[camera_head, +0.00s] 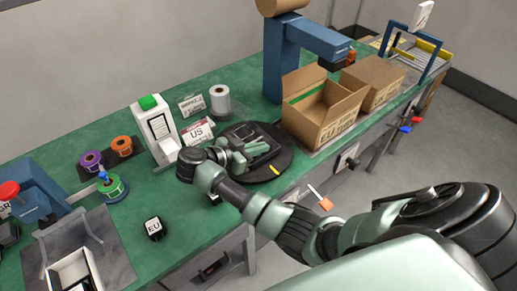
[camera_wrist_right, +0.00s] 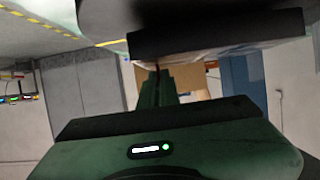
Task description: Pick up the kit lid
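My right gripper (camera_head: 256,149) is over the black round turntable (camera_head: 287,157) on the green bench. The gripper and wrist hide part of the turntable. My left gripper is not in view.
An open cardboard box (camera_head: 312,118) stands right of the turntable. A white label printer (camera_head: 154,127) and a US sign (camera_head: 198,132) stand to its left. An open white box (camera_head: 72,273) is at the lower left. A black EU block (camera_head: 155,229) sits near the bench's front edge.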

